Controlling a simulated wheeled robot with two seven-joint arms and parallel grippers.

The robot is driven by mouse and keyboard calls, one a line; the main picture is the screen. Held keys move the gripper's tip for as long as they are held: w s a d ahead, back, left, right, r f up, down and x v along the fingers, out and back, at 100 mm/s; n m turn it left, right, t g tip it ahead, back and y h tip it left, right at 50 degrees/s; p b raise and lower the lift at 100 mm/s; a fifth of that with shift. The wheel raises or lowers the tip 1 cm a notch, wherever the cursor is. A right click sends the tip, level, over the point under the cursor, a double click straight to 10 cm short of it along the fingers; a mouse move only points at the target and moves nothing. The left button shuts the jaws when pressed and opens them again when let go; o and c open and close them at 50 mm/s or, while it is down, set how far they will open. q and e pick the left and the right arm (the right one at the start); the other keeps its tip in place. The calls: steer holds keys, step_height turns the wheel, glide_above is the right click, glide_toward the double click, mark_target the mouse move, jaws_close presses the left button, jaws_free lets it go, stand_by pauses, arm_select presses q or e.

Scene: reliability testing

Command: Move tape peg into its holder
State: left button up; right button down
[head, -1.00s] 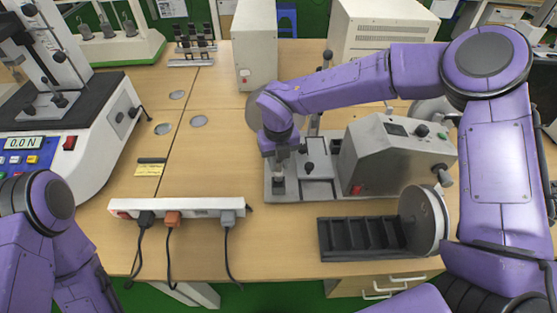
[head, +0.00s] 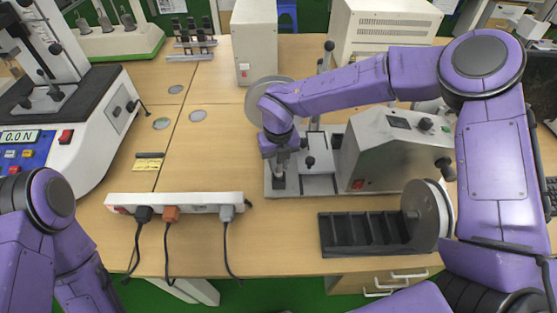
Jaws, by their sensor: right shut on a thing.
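My right gripper (head: 281,160) points down over the left end of the grey machine base (head: 318,187). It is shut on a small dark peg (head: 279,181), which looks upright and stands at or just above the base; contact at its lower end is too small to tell. A grey tape disc (head: 262,88) shows behind my right wrist, partly hidden by it. Another grey disc (head: 427,216) stands upright at the right end of a black slotted rack (head: 342,254). My left arm shows at the lower left, but its gripper is out of view.
The grey machine box (head: 388,150) stands right of the gripper. A white power strip (head: 190,203) with plugs and cables lies to the left near the front edge. A force tester (head: 88,135) stands at far left. The table between tester and machine is mostly clear.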

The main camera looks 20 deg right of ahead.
steer(key=shift+f, duration=0.25)
steer(key=shift+f, duration=0.25)
stand_by(0.3)
steer(key=shift+c, duration=1.4)
jaws_free()
steer(key=shift+r, duration=0.1)
step_height(320, 180, up, 7)
steer(key=p, duration=0.5)
steer(key=shift+p, duration=0.4)
